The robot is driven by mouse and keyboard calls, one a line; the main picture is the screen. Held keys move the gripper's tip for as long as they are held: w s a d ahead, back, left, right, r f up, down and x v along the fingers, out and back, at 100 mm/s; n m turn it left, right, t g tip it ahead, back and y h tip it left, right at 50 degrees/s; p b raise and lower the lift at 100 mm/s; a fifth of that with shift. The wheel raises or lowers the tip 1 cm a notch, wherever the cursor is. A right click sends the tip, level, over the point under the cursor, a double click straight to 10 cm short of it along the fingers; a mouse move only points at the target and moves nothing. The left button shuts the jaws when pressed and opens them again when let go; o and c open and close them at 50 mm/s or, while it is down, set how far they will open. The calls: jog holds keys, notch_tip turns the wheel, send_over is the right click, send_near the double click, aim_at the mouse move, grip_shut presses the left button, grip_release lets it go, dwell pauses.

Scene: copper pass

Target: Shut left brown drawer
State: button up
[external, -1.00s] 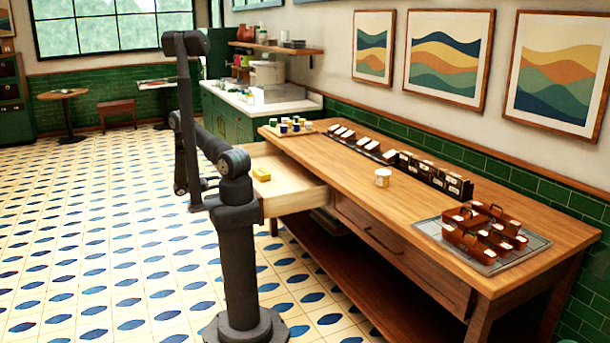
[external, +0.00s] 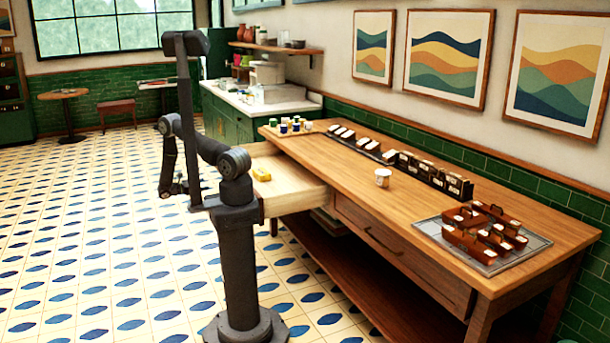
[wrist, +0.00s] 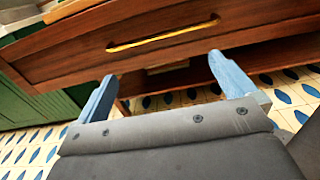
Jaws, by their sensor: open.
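The left brown drawer stands pulled out from the long wooden table in the external view, its pale inside (external: 290,180) showing and a small yellow thing (external: 262,174) in it. In the wrist view its brown front (wrist: 210,45) fills the upper part, with a long brass handle (wrist: 163,37). My gripper (wrist: 160,80) is open and empty, its two fingers pointing toward the drawer front just below the handle, apart from it as far as I can tell. In the external view my gripper (external: 180,187) hangs low to the left of the drawer, partly hidden by my arm.
The wooden table (external: 340,160) carries a white cup (external: 383,177), dark boxes (external: 435,175) and a tray (external: 455,255) with brown holders. A second drawer (external: 400,255) is shut. The tiled floor (external: 90,240) left of my arm is clear.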

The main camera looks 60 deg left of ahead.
jog(key=shift+s, duration=0.8)
